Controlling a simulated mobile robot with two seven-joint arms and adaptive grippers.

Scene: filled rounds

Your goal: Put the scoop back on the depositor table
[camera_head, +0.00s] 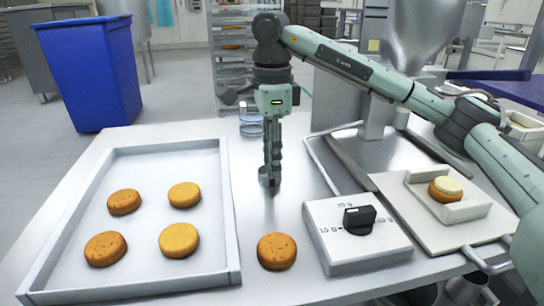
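My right gripper (271,158) points straight down over the middle of the table (330,290), between the tray and the control box. Its fingers are seen nearly edge-on and look closed. A small grey, rounded metal piece, which looks like the scoop (268,179), is at the fingertips, at or just above the table top. The fingers hide part of it, and I cannot tell whether it touches the table. The depositor (340,110) stands behind on the right, with a steel hopper above. My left gripper is not in view.
A white tray (232,215) with several brown rounds is at left. One loose round (277,251) lies beside a white dial box (358,235). At right, a topped round (446,189) sits in a white holder (466,211). A blue bin (90,75) stands behind.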

